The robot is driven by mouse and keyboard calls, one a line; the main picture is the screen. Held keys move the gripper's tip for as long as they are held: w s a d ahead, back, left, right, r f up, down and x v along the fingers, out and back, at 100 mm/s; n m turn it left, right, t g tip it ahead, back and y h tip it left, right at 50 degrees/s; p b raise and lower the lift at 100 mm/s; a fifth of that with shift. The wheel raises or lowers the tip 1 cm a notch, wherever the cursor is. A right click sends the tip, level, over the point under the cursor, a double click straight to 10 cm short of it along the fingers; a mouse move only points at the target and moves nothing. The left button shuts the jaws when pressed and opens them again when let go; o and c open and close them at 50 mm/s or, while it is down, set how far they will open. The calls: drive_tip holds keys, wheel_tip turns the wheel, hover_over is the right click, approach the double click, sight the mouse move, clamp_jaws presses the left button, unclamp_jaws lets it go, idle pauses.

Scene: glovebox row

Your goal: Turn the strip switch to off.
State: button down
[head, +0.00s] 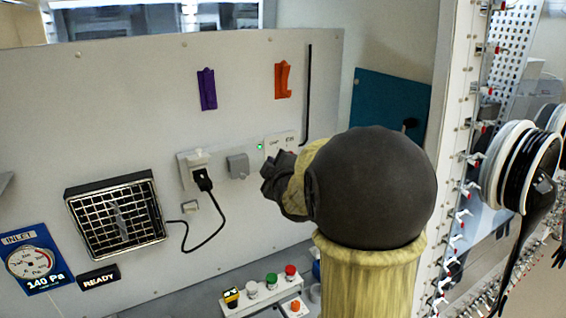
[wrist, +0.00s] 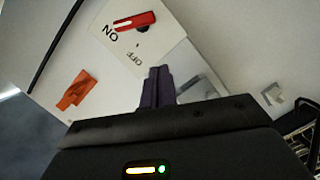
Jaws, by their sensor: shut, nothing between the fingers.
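The strip switch is a red lever (wrist: 134,21) on a white plate (wrist: 165,45) in the wrist view. Its left end lies close to the ON label, and the OFF label is nearer my fingers. In the head view the plate (head: 271,142) shows at the right end of the wall strip, with a green light; my arm hides the lever there. My gripper (wrist: 158,72) is shut and empty, its fingertips beside the OFF label and apart from the lever in the picture. I cannot tell whether they touch the plate.
A black plug (head: 202,179) with a cord sits in the strip, beside a grey block (head: 238,166). An orange holder (head: 283,79) and a purple holder (head: 207,89) are on the wall above. A button box (head: 265,289) stands below. A vent grille (head: 116,215) is at left.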

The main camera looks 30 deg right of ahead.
drive_tip(key=d, duration=0.1)
drive_tip(key=d+f+p, duration=0.1)
drive_tip(key=d+f, duration=0.1)
drive_tip(key=shift+w+d+f+p, duration=0.1)
drive_tip(key=shift+w+d+p, duration=0.2)
drive_tip(key=shift+w+p, duration=0.1)
drive_tip(key=shift+f+b, duration=0.15)
drive_tip(key=shift+b, duration=0.35)
